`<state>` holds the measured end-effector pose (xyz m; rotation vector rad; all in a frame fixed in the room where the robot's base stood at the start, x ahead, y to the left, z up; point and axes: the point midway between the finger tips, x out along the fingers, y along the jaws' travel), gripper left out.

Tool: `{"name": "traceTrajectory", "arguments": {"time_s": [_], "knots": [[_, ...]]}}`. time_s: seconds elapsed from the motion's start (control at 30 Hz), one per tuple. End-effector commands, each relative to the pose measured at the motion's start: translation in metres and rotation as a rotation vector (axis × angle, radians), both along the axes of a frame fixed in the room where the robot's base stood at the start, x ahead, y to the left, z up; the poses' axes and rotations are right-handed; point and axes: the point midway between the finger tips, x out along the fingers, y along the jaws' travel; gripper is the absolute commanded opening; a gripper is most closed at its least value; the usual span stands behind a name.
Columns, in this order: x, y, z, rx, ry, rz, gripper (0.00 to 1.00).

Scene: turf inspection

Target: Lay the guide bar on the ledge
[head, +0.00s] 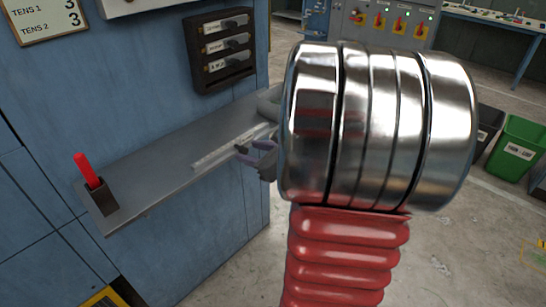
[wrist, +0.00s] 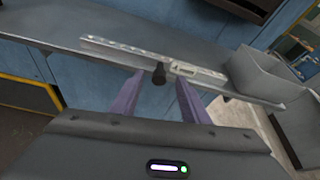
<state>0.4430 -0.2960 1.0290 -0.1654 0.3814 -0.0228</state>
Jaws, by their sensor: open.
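The guide bar (head: 225,149) is a pale, slim bar lying along the grey ledge (head: 150,165), near its front edge. In the wrist view the guide bar (wrist: 125,51) shows a row of holes and a black knob (wrist: 159,74) on its near side. My gripper (head: 246,152) is at the front of the ledge, beside the bar. In the wrist view its two purple fingers (wrist: 159,84) are apart, with the knob between their tips. I cannot tell whether a finger touches the knob. My arm hides the right end of the ledge in the head view.
A grey open bin (wrist: 255,75) stands at the right end of the ledge. A red-handled item in a dark holder (head: 95,185) stands at the left end. A dark switch panel (head: 222,50) is on the blue wall above. The ledge between holder and bar is clear.

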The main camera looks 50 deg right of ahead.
Motion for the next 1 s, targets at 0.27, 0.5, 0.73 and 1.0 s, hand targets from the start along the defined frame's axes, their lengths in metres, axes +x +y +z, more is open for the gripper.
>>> {"name": "traceTrajectory", "arguments": {"time_s": [0.27, 0.5, 0.73, 1.0], "knots": [[-0.036, 0.002, 0.015, -0.003, -0.002, -0.003, 0.42], [-0.065, 0.003, 0.025, -0.003, -0.001, -0.004, 0.42], [-0.089, 0.005, 0.035, -0.001, 0.000, -0.003, 0.42], [-0.110, 0.006, 0.043, -0.001, 0.000, -0.003, 0.42]]}}
